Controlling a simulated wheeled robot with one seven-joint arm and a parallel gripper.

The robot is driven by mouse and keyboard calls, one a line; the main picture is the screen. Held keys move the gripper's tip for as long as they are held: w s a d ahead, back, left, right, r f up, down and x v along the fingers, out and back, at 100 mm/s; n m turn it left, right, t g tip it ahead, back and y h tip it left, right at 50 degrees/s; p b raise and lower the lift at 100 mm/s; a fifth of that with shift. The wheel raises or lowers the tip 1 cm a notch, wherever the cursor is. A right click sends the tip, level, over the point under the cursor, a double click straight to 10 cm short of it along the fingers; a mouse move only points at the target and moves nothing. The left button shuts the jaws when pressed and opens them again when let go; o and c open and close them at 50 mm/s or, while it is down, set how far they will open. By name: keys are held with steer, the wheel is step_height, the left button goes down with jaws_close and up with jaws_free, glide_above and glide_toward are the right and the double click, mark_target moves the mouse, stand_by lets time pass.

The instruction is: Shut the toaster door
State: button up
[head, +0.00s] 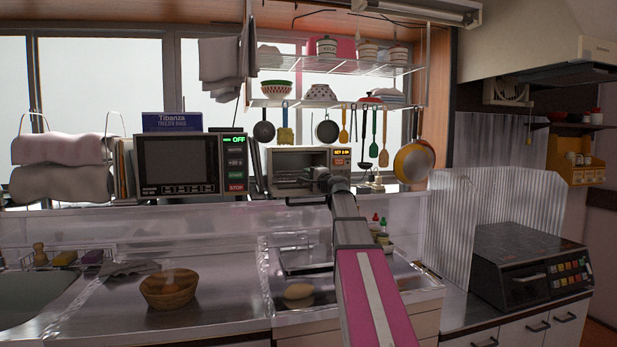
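The toaster (343,164), a small oven with an orange lit display, stands on the ledge under the window. My gripper (318,174) is right in front of the toaster's front, at the end of my raised arm. Its fingers are small and dark here. I cannot tell whether they touch the door or whether they are open.
A microwave (180,166) stands left of the toaster. Utensils and pans hang above, with a yellow pan (414,162) at the right. A wire shelf (345,66) holds dishes.

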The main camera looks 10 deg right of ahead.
jaws_close()
stand_by(1.4)
jaws_free()
steer(key=shift+s, duration=0.1)
steer(key=v, duration=1)
steer(key=shift+s, duration=0.25)
